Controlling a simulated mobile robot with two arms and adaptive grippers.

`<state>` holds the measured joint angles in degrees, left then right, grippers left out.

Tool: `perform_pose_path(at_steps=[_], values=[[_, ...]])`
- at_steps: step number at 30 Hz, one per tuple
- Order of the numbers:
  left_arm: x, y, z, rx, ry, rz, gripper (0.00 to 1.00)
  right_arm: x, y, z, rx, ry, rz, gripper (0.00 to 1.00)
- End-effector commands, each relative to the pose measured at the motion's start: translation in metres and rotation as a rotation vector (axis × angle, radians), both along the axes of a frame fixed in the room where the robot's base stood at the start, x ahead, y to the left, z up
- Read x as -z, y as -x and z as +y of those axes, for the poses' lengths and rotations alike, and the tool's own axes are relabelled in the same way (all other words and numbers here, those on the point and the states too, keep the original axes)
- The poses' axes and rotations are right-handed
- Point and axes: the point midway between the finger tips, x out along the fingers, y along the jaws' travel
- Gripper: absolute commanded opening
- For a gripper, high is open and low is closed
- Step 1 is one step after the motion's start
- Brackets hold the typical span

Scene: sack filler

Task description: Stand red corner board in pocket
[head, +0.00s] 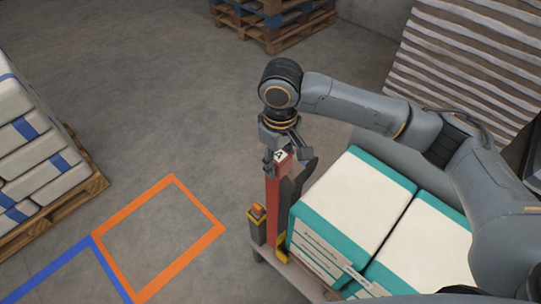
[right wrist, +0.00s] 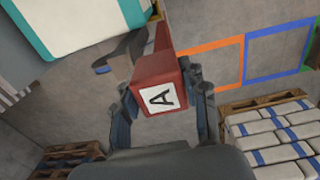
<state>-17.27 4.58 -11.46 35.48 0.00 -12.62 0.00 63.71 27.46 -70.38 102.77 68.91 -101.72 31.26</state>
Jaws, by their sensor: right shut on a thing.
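The red corner board (head: 272,197) stands roughly upright beside the left end of the white and teal sacks. Its top carries a white label with a black A, clear in the right wrist view (right wrist: 158,98). My right gripper (head: 278,157) is shut on the board's top end from above, one finger on each side. A yellow piece (head: 282,252) shows low down near the board's foot and may be part of the pocket. I cannot tell whether the board's lower end is inside it. My left gripper is not in view.
A dark post with an orange top (head: 257,218) stands just left of the board. Teal-edged sacks (head: 352,200) lie close on the right. An orange floor outline (head: 200,200) is empty. Blue-banded sacks on a pallet (head: 70,205) stand left; more pallets (head: 275,25) stand behind.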

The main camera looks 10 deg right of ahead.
Motion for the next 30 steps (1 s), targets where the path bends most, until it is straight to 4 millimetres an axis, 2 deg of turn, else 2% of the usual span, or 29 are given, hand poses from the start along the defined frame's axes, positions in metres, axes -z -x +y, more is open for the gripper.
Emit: perform_pose_path(at_steps=[2, 17, 30], values=[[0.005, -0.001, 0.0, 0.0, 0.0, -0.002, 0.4, 0.002, 0.0, -0.007, 0.001, 0.0, -0.001, 0.06], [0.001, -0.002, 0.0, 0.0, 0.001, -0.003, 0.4, 0.0, 0.001, -0.007, 0.001, 0.001, -0.001, 0.06], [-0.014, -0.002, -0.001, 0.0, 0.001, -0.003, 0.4, 0.004, 0.005, -0.036, 0.001, 0.001, 0.001, 0.06]])
